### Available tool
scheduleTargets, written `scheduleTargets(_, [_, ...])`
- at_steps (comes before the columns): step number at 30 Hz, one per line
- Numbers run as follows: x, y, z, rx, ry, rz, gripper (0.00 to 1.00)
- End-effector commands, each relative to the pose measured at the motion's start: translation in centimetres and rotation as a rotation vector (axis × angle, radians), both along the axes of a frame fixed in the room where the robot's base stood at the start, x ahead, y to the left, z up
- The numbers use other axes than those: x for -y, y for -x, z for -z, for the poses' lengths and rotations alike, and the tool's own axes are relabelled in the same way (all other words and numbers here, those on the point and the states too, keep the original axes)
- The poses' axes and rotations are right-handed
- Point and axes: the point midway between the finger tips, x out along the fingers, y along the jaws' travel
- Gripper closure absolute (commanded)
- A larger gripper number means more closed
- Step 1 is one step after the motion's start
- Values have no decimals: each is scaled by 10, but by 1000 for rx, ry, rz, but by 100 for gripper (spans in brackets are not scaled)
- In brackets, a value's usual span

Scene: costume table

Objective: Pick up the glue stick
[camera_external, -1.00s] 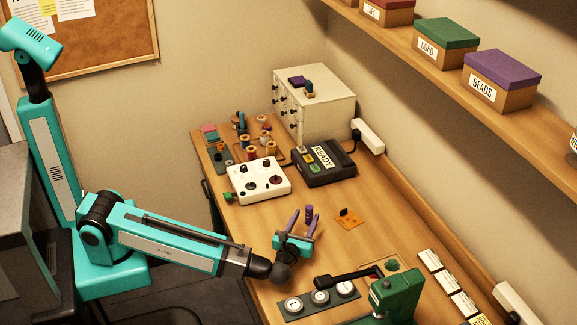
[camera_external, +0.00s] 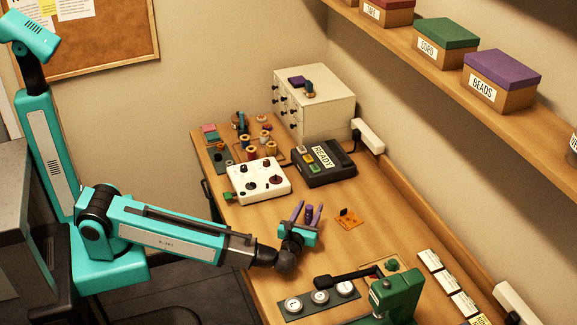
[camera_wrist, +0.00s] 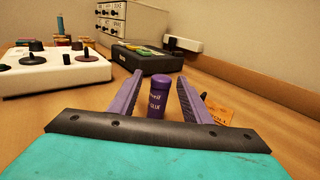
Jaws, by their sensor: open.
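The glue stick (camera_wrist: 158,97) is a small purple cylinder standing upright on the table, with pale lettering on its side. In the wrist view it stands between the two purple fingers of my gripper (camera_wrist: 160,92), which are open, with a small gap on each side. In the outside view the glue stick (camera_external: 309,215) shows between the fingertips of my gripper (camera_external: 308,211).
A white control box (camera_external: 258,181) and a dark READY box (camera_external: 322,163) stand behind. An orange piece (camera_external: 349,220) lies to the right of the glue stick. A green press (camera_external: 396,297) and a panel with round dials (camera_external: 320,298) are at the front. Bare wood surrounds the glue stick.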

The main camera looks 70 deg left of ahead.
Motion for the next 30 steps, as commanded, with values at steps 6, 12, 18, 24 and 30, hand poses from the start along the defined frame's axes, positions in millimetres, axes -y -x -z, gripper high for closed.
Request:
scheduleTargets(6, [0,0,0,0,0,0,56])
scheduleTargets(12, [0,0,0,0,0,-1,69])
scheduleTargets(18, [0,0,0,0,0,-1,100])
scheduleTargets(24, [0,0,0,0,0,-1,100])
scheduleTargets(30, [0,0,-3,0,0,-1,100])
